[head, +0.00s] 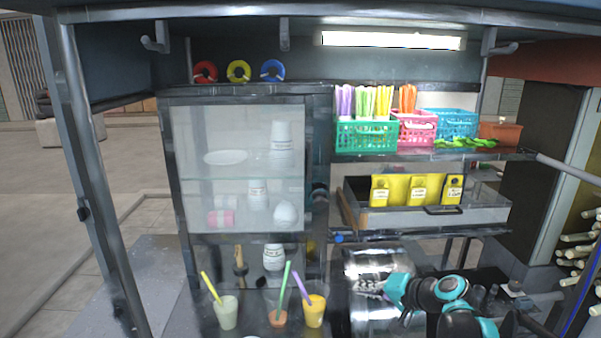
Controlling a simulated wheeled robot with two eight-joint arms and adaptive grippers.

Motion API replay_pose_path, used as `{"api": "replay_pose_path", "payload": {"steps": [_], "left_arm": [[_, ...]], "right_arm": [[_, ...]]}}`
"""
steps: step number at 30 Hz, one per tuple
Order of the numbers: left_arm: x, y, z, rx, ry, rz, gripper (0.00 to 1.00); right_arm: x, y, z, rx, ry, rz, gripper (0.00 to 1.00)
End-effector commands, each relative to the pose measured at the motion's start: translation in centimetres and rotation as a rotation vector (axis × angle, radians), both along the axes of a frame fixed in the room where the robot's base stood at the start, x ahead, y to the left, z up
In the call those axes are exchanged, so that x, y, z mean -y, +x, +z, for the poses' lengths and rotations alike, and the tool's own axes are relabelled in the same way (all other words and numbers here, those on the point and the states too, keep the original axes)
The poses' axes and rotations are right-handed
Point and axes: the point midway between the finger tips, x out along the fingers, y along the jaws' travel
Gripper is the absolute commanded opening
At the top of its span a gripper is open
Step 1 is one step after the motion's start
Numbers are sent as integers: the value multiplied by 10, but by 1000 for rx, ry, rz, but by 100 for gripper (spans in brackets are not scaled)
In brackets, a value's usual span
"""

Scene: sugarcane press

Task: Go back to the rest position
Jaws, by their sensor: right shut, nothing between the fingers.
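My right gripper (370,287) is at the lower right of centre, in front of the shiny metal drum of the press (365,262). Its fingers point left and are shut with nothing between them. My teal and black right arm comes in from the bottom right. My left gripper is not in view. Three filled cups stand on the counter left of the right gripper: a pale one (226,313) with a yellow straw, an orange one (278,318) with a green straw, and a yellow one (314,312) with a purple straw.
A glass-fronted cabinet (243,170) stands behind the cups. A green basket (366,135) of straws, a pink basket (414,128) and a blue basket (455,123) are on the upper shelf. A drawer (430,217) with yellow holders is below. Cane stalks (578,250) stick out at right.

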Motion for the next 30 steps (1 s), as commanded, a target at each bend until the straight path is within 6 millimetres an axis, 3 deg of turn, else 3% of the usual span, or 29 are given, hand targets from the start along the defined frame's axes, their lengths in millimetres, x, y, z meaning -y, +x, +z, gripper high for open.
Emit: {"api": "replay_pose_path", "payload": {"steps": [1, 6, 12, 15, 21, 30], "left_arm": [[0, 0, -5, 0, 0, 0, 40], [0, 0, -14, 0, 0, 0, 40], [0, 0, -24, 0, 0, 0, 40], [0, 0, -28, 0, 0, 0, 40], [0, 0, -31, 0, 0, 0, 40], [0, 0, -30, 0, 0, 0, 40]], "right_arm": [[-12, -28, -9, -17, -73, 20, 0], [-26, -112, -40, -58, -339, 74, 0], [-17, -201, -83, -69, -647, 137, 0], [-7, -231, -102, -62, -770, 160, 0], [7, -260, -121, -50, -906, 183, 0], [9, -262, -122, -48, -925, 186, 0]]}}
